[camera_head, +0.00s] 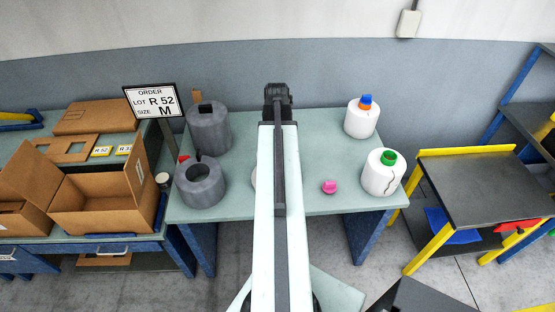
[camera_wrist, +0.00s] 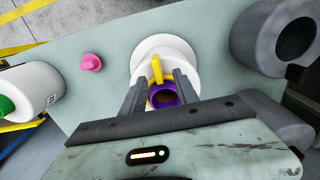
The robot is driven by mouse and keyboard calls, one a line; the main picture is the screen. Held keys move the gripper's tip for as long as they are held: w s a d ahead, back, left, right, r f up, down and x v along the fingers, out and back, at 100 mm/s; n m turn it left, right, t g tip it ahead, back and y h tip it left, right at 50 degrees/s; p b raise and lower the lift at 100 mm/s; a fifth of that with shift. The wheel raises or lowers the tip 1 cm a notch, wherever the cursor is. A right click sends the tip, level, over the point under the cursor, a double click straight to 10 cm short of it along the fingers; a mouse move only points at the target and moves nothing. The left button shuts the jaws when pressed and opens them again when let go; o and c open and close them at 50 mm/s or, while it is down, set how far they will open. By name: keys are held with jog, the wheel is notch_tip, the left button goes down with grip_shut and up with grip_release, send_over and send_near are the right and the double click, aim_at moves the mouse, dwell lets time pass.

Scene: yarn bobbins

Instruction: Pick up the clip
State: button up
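In the wrist view, a yellow upright piece (camera_wrist: 157,70), which looks like the clip, stands at a white bobbin (camera_wrist: 165,49) with a purple core (camera_wrist: 163,96) and a yellow ring around it. My gripper (camera_wrist: 160,80) is open, with its dark fingers apart on either side of the yellow piece. I cannot tell whether either finger touches it. A small pink piece (camera_wrist: 92,62) lies apart on the table, left of the bobbin; it also shows in the head view (camera_head: 329,187). My arm hides the yellow piece and nearly all of that bobbin in the head view.
Two grey bobbins (camera_head: 208,130) (camera_head: 201,184) stand on the left of the table (camera_head: 310,135). Two white bobbins, blue-topped (camera_head: 362,121) and green-topped (camera_head: 382,177), stand on the right. An order sign (camera_head: 153,102) and open cardboard box (camera_head: 100,207) are farther left. Bare table surrounds the pink piece.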

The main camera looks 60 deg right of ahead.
notch_tip(320, 180, down, 5)
jog(key=b, duration=0.3)
jog(key=shift+r+b, duration=0.2)
jog(key=shift+b, duration=0.1)
jog(key=shift+r, duration=0.2)
grip_shut()
notch_tip(320, 180, up, 10)
jog(key=p, duration=1)
jog(key=shift+r+p, duration=0.15)
jog(key=shift+p, duration=0.25)
